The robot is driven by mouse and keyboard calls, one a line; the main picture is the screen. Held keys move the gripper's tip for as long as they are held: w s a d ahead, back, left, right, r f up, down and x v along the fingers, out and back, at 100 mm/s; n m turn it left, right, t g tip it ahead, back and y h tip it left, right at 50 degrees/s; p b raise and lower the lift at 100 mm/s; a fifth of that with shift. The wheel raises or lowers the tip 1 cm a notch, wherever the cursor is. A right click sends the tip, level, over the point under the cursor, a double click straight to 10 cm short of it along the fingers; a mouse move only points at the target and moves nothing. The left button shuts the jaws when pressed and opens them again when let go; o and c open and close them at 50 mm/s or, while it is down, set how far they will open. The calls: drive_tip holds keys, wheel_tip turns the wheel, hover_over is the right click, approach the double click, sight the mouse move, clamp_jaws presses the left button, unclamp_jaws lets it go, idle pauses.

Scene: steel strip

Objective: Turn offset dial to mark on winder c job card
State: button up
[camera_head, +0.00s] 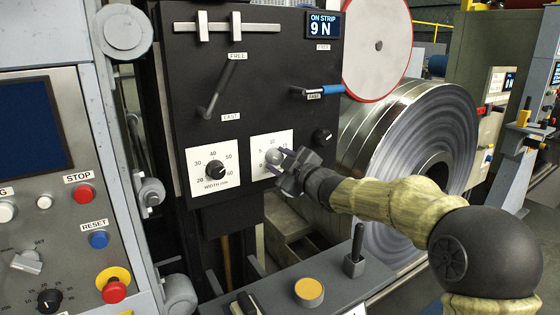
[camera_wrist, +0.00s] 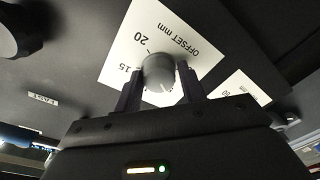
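The offset dial is a grey round knob (camera_wrist: 160,70) on a white plate (camera_wrist: 128,45) marked "OFFSET mm", which appears upside down in the wrist view with 15 and 20 readable. A pale pointer line shows on the knob's side nearest my gripper. My gripper's two dark fingers (camera_wrist: 160,88) stand on either side of the knob and appear to touch it. In the head view my gripper (camera_head: 282,163) is at the offset plate (camera_head: 257,146), covering part of its scale. A white card (camera_head: 497,82) hangs on a machine at far right; its writing is unreadable.
The width dial (camera_head: 215,169) is just left of the offset plate. A small black knob (camera_head: 322,136) and a blue-ended lever (camera_head: 322,91) are to the right and above. A ledge below carries a yellow button (camera_head: 309,291) and an upright lever (camera_head: 355,250).

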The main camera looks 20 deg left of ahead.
drive_tip(key=shift+o, duration=1.3)
drive_tip(key=shift+f, duration=0.1)
drive_tip(key=v, duration=1.7)
drive_tip(key=shift+s+d, duration=0.15)
